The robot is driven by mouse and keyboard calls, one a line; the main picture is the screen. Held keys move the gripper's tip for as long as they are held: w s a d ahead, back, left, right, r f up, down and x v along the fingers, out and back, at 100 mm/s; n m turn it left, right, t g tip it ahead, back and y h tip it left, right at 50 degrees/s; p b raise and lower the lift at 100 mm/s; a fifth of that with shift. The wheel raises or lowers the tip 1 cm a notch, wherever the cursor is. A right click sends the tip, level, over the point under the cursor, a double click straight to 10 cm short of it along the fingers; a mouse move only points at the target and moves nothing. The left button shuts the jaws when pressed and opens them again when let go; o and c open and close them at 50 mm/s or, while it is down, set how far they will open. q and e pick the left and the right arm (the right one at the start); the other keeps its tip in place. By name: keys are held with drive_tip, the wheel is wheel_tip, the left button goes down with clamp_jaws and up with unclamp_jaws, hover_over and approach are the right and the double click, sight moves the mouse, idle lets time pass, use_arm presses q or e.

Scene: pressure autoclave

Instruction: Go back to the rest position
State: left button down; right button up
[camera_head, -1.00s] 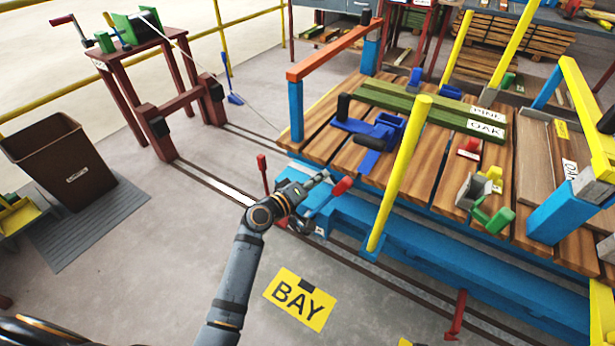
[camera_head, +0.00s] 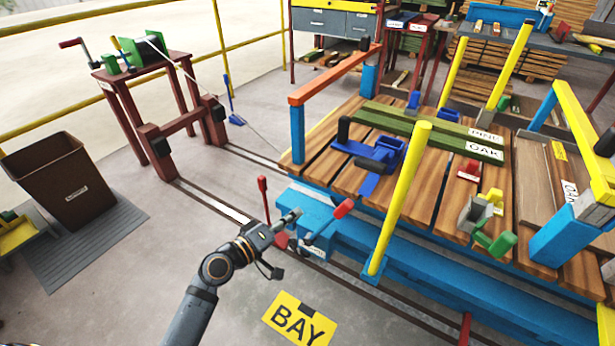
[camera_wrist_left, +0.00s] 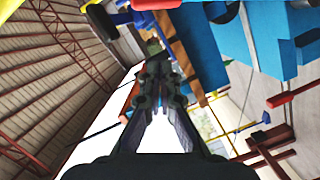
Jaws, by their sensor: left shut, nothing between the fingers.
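My left gripper (camera_head: 290,219) is at the lower middle of the head view, beside the near end of the blue cart (camera_head: 345,232). It is shut and empty. Its fingers, seen along their length in the left wrist view (camera_wrist_left: 155,75), come together toward the tips. A red-handled lever (camera_head: 343,208) on the cart end is just right of the fingertips; a small gap seems to separate them. A second red lever (camera_head: 263,190) stands upright behind the gripper. My right gripper is out of view.
The cart deck carries green boards labelled OAK (camera_head: 485,151), a blue clamp (camera_head: 372,158) and yellow posts (camera_head: 400,200). A yellow BAY sign (camera_head: 298,318) lies on the floor in front. A brown bin (camera_head: 65,180) and a red winch stand (camera_head: 150,85) are left, with clear floor between.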

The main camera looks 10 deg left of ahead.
use_arm(q)
drive_tip(key=s+a+f+m+g+y, duration=0.2)
drive_tip(key=s+f+g, duration=0.15)
drive_tip(key=f, duration=0.85)
drive_tip(key=s+a+f+m+g+y, duration=0.1)
drive_tip(key=s+a+f+g+y, duration=0.3)
drive_tip(key=f, duration=0.8)
drive_tip(key=s+a+f+m+g+y, duration=0.2)
drive_tip(key=s+a+f+g, duration=0.1)
drive_tip(key=s+f, duration=0.5)
drive_tip(key=s+a+f+m+g+y, duration=0.1)
drive_tip(key=s+a+f+g, duration=0.15)
drive_tip(key=s+f, duration=0.55)
drive_tip(key=s+a+r+p, duration=0.1)
drive_tip(key=s+r+p, duration=0.3)
drive_tip(key=s+p, duration=0.5)
drive_tip(key=s+a+r+p, duration=0.1)
drive_tip(key=s+r+p, duration=0.4)
drive_tip(key=p, duration=0.9)
drive_tip(key=s, duration=0.3)
drive_tip(key=shift+s+a+m, duration=0.3)
drive_tip(key=shift+s+a, duration=0.05)
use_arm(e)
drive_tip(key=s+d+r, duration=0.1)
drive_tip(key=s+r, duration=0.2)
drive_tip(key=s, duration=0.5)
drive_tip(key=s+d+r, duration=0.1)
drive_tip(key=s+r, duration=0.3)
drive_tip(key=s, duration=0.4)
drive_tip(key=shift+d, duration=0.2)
